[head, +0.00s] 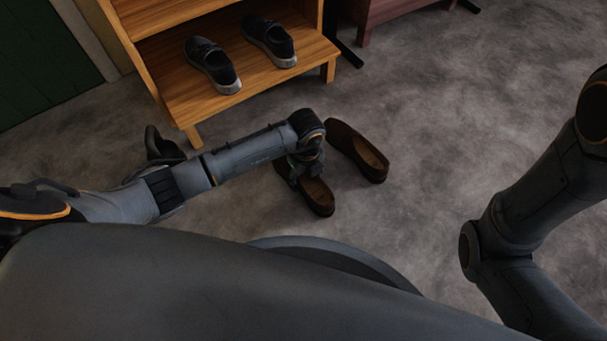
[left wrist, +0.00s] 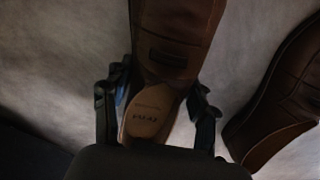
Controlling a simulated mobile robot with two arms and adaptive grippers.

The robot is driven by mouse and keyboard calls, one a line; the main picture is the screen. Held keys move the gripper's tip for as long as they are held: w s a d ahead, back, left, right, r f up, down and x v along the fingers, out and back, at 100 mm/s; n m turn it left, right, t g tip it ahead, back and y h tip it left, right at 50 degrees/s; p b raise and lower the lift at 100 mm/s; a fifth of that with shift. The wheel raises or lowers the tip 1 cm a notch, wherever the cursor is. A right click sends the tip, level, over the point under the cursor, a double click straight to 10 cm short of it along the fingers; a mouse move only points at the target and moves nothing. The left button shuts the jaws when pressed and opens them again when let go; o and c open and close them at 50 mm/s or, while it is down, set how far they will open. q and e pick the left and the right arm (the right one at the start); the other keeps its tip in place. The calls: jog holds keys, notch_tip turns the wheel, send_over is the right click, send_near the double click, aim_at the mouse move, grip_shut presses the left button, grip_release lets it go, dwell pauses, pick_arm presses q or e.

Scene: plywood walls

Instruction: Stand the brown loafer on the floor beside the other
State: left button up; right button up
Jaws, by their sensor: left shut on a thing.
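One brown loafer (head: 319,199) is at floor level under my left gripper (head: 308,172) in the head view. My left gripper is shut on this loafer; in the left wrist view its fingers (left wrist: 160,112) press on both sides of the loafer (left wrist: 172,45), near the opening with the tan insole. The other brown loafer (head: 358,152) stands on the floor just to the right, roughly parallel and a small gap apart. It also shows at the right edge of the left wrist view (left wrist: 290,95). I cannot tell whether the held loafer's sole touches the floor. My right gripper is out of view.
A wooden shoe rack (head: 180,105) at the back left holds a pair of dark sneakers (head: 212,65). A dark object (head: 160,145) is partly hidden behind my left arm. A reddish piece of furniture (head: 385,14) stands at the back. The grey floor (head: 450,110) to the right is clear.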

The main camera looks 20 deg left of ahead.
pick_arm(q)
jog(key=o, duration=1.4)
jog(key=shift+f, duration=0.15)
jog(key=shift+c, duration=0.2)
